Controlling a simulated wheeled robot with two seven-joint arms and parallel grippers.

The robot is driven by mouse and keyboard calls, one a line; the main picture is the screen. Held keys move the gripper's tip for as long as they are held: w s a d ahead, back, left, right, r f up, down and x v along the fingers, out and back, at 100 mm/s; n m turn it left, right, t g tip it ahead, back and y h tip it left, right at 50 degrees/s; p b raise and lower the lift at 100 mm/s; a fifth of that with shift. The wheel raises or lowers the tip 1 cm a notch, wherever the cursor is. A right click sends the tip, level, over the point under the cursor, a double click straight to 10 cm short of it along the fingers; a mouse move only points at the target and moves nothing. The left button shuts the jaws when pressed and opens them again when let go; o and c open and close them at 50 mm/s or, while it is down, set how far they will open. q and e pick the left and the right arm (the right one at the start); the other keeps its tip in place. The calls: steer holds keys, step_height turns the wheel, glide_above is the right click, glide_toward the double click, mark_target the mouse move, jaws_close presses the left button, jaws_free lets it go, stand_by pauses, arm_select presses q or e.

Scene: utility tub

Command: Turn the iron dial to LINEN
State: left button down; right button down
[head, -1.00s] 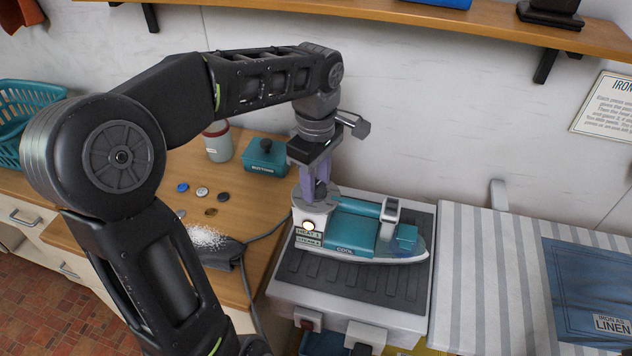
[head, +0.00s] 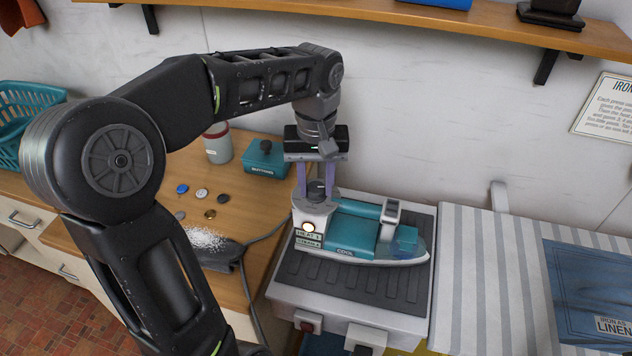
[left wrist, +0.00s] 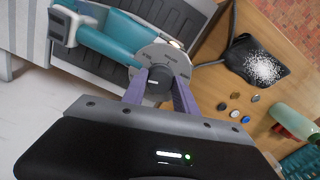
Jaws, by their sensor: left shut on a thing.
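The teal and white iron (head: 352,228) lies on its grey rest (head: 330,285), with COOL on its side and a small panel (head: 308,235) that seems to read HEAT 1. Its dial (head: 316,187) sits on top of the heel, a grey disc with a dark knob, also seen in the left wrist view (left wrist: 157,70). The markings on the disc are too small to read. My left gripper (head: 317,193) points down from above, its purple fingers shut on the dial knob; they also show in the left wrist view (left wrist: 158,88). My right gripper is out of view.
A striped ironing surface (head: 490,260) with a blue cloth (head: 590,285) tagged LINEN is at the right. A teal buttons box (head: 265,158), a jar (head: 217,145) and several loose buttons are on the wooden counter. A shelf (head: 400,15) runs along the wall above.

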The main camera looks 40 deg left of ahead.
arm_select(q)
steer(key=m, duration=0.4)
steer(key=shift+m, duration=0.3)
steer(key=m, duration=0.3)
steer(key=shift+m, duration=0.3)
steer(key=m, duration=0.4)
steer(key=shift+m+p, duration=0.3)
steer(key=shift+p, duration=0.05)
steer(key=m, duration=0.3)
steer(key=shift+m, duration=0.3)
steer(key=m, duration=0.4)
steer(key=shift+p, duration=0.3)
steer(key=m, duration=0.8)
steer(key=shift+m+p, duration=0.3)
steer(key=shift+p, duration=0.05)
steer(key=m, duration=0.4)
